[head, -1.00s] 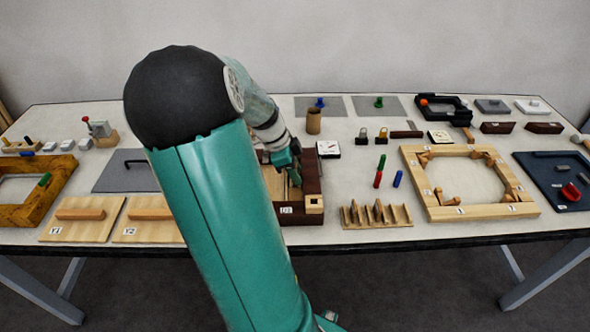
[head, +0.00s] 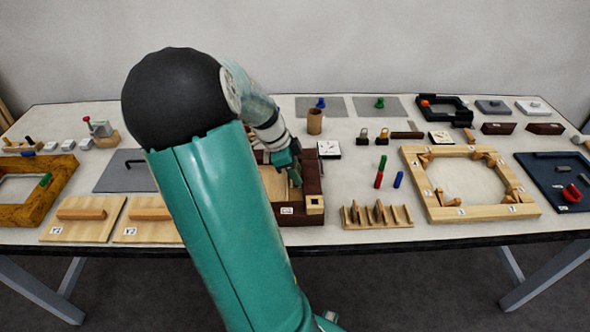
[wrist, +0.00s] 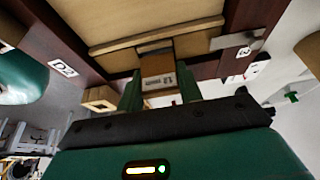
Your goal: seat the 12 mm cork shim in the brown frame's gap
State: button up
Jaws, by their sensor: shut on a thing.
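The brown frame (head: 314,183) lies on the table, partly hidden behind my arm. It also shows in the wrist view (wrist: 205,68), around a pale wooden panel (wrist: 130,18). My gripper (head: 294,178) is over the frame's right part. In the wrist view my gripper (wrist: 160,90) is shut on the cork shim (wrist: 158,68), a small tan block marked 12 mm between the two green fingers. The shim's far end is close to the panel's edge, at the frame's side. I cannot tell whether it has entered the gap.
A slotted wooden rack (head: 376,216) with thin upright pieces stands right of the frame. A large pale wooden frame (head: 428,194) is farther right. Flat boards (head: 84,218) lie at the left. A small wooden block (wrist: 99,98) is near the fingers in the wrist view.

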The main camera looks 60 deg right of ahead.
jog(key=shift+f, duration=0.7)
jog(key=o, duration=1.1)
jog(key=shift+r, duration=0.1)
jog(key=v, duration=1.3)
jog(key=shift+w+r, duration=0.2)
jog(key=shift+r, duration=0.1)
jog(key=shift+a, duration=0.1)
